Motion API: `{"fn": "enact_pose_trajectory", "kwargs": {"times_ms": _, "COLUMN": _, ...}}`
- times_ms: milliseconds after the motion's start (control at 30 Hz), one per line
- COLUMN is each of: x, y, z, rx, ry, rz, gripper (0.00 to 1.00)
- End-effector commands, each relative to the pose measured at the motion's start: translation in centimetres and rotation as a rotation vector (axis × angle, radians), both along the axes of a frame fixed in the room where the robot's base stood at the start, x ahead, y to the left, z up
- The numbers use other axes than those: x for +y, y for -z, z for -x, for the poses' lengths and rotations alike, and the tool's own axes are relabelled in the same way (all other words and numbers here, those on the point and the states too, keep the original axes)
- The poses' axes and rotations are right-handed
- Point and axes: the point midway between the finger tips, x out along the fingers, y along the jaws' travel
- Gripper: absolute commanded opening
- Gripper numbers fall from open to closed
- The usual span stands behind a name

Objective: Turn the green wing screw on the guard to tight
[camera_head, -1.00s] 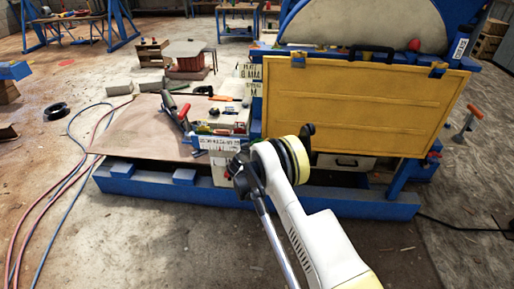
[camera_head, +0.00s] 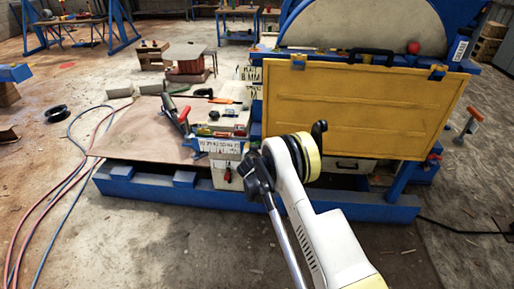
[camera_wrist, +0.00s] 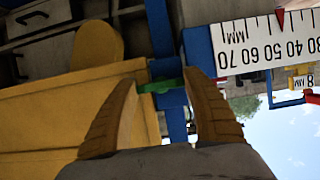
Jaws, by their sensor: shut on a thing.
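The green wing screw (camera_wrist: 161,86) shows in the wrist view at the edge of the yellow guard (camera_wrist: 50,110), beside a blue post. My gripper (camera_wrist: 160,79) has one finger on each side of the screw, with the fingertips against its ends, and is shut on it. In the head view the yellow guard (camera_head: 360,108) hangs upright on the front of the blue machine. There my arm covers the area by the guard's lower left, and the screw and fingertips are hidden.
A white millimetre scale (camera_wrist: 262,42) lies right of my fingers in the wrist view. A bench with tools (camera_head: 222,118) stands left of the guard. A blue floor beam (camera_head: 150,192) runs in front. Hoses (camera_head: 62,200) lie on the open floor at left.

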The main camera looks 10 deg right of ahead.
Motion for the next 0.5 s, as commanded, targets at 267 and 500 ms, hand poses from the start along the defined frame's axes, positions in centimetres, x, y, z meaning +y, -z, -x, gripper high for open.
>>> {"fn": "enact_pose_trajectory", "kwargs": {"times_ms": 267, "x": 0.0, "y": 0.06, "z": 0.02, "rx": 0.001, "ry": 0.001, "rz": 0.0, "gripper": 0.73}}
{"fn": "enact_pose_trajectory", "kwargs": {"times_ms": 500, "x": 0.01, "y": 0.04, "z": 0.01, "rx": 0.001, "ry": 0.001, "rz": 0.001, "gripper": 0.81}}
